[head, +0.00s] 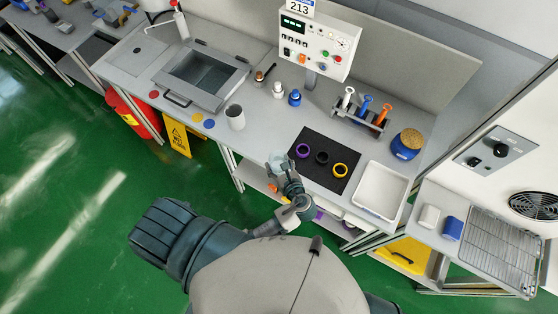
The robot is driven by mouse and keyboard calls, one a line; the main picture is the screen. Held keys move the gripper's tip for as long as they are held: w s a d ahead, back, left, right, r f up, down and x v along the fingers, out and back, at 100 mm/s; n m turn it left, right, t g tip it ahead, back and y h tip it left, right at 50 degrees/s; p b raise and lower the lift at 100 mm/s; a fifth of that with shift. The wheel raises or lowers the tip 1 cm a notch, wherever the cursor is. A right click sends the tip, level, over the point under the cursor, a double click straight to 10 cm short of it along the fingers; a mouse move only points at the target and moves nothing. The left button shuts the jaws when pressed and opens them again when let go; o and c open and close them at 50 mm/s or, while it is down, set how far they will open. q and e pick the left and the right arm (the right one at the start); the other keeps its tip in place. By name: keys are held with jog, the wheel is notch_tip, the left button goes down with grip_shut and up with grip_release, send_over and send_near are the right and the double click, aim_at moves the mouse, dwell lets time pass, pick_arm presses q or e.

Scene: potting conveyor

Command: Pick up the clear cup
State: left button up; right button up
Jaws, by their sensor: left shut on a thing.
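My left gripper (281,172) is at the front edge of the bench, just left of the black mat. It is shut on a small pale, see-through thing (276,159) that looks like the clear cup. The fingers hide part of it, and I cannot tell whether it touches the bench top. My right gripper is not in view.
A grey cup (236,118) stands left of my left gripper. The black mat (313,176) holds purple, black and yellow rings. A white tray (381,190) lies to its right. A rack (361,119) and a control panel (318,45) stand behind.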

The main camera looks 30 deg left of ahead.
pick_arm(q)
jog(key=shift+s+d, duration=0.1)
jog(key=shift+d, duration=0.35)
jog(key=shift+a, duration=0.15)
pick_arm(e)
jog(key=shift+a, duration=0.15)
pick_arm(q)
jog(key=shift+a, duration=0.2)
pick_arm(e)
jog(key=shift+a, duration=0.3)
pick_arm(q)
jog(key=shift+d, duration=0.15)
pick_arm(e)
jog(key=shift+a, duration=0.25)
